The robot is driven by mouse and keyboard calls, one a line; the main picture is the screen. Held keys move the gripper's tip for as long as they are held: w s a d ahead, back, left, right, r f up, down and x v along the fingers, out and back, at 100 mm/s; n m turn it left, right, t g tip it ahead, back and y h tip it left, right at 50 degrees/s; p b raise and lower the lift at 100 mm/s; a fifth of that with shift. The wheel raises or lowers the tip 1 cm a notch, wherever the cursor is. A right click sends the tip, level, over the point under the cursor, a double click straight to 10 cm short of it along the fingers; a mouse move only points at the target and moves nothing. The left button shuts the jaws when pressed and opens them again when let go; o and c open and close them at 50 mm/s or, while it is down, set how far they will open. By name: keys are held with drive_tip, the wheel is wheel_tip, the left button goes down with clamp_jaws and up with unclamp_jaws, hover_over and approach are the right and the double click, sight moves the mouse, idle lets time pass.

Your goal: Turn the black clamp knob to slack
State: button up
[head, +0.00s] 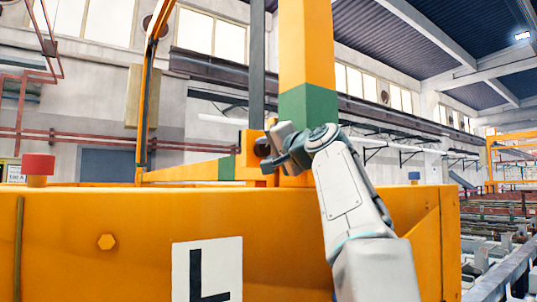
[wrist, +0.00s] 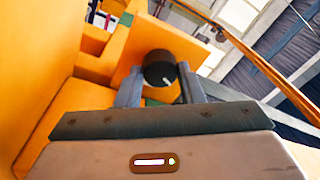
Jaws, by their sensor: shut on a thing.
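The black clamp knob (wrist: 160,66) is round and dark, with a pale pointer line on its face, and is mounted on an orange block (wrist: 128,60) in the wrist view. My gripper (wrist: 160,80) has one finger on each side of the knob and is shut on it. In the head view the knob (head: 262,147) shows as a small dark shape at the orange bracket. My gripper (head: 280,149) reaches it from the right and hides part of it.
A large orange beam with an L plate (head: 207,270) fills the lower foreground. An orange and green post (head: 307,60) rises behind my gripper. A red knob (head: 38,168) stands at the left and a small blue one (head: 414,176) at the right. Racks (head: 500,205) lie far right.

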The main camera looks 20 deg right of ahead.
drive_tip(key=shift+n, duration=0.3)
drive_tip(key=o, duration=1)
drive_tip(key=s+b, duration=0.2)
drive_tip(key=s, duration=0.2)
drive_tip(key=s+d+f+b, duration=0.1)
drive_tip(key=s, duration=0.4)
drive_tip(key=s+d+b, duration=0.1)
drive_tip(key=s+b, duration=0.1)
drive_tip(key=s, duration=0.2)
drive_tip(key=shift+s+f+b, duration=0.25)
drive_tip(key=shift+s+b, duration=0.1)
